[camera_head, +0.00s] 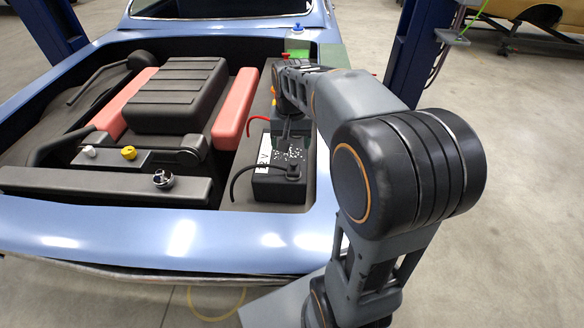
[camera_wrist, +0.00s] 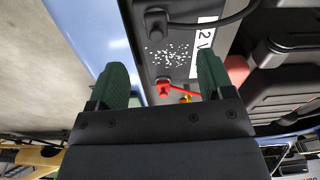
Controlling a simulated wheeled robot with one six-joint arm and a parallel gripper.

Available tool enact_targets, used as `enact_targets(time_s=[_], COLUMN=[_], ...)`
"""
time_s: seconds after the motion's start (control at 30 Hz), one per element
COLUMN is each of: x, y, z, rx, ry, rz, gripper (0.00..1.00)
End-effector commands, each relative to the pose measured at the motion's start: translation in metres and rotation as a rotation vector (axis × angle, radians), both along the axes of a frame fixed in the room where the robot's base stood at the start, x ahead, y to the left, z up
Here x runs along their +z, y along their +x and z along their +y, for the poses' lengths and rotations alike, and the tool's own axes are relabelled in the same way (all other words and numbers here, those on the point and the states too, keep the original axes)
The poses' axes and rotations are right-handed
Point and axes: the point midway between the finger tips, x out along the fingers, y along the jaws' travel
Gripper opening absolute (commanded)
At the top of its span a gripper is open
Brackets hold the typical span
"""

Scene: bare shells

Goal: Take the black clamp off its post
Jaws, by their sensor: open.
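The black clamp (camera_wrist: 156,20) sits on its post at one end of the battery (camera_wrist: 150,62) in the wrist view, with a black cable running off to the right. In the head view the black clamp (camera_head: 292,171) is at the battery's near end. My gripper (camera_wrist: 160,68) is open, its two green fingers apart and empty. The black clamp lies beyond the fingertips, not between them. A red clamp (camera_wrist: 163,88) shows between the fingers in the picture. My gripper (camera_head: 290,146) is over the battery in the head view and partly hides it.
The battery (camera_head: 275,188) stands in the bay's right side, beside the blue car body (camera_head: 180,235). A red pad (camera_head: 235,110) and a black engine cover (camera_head: 178,90) lie to its left. A yellow cap (camera_head: 129,153) is further left. White specks cover part of the battery top.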

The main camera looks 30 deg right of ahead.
Motion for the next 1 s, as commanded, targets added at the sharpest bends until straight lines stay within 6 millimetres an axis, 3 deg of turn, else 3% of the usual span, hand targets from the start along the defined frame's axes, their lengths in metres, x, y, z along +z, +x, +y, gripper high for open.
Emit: enact_targets(time_s=[0.1,0.23,0.6,1.0], x=[-0.005,-0.017,-0.078,-0.108], y=[0.019,0.028,0.030,0.032], z=[-0.014,-0.021,-0.025,-0.027], rx=[-0.060,-0.096,-0.107,-0.108], ry=[0.010,0.015,0.016,0.016], rz=[0.043,0.067,0.070,0.071], gripper=[0.74,0.74,0.74,0.74])
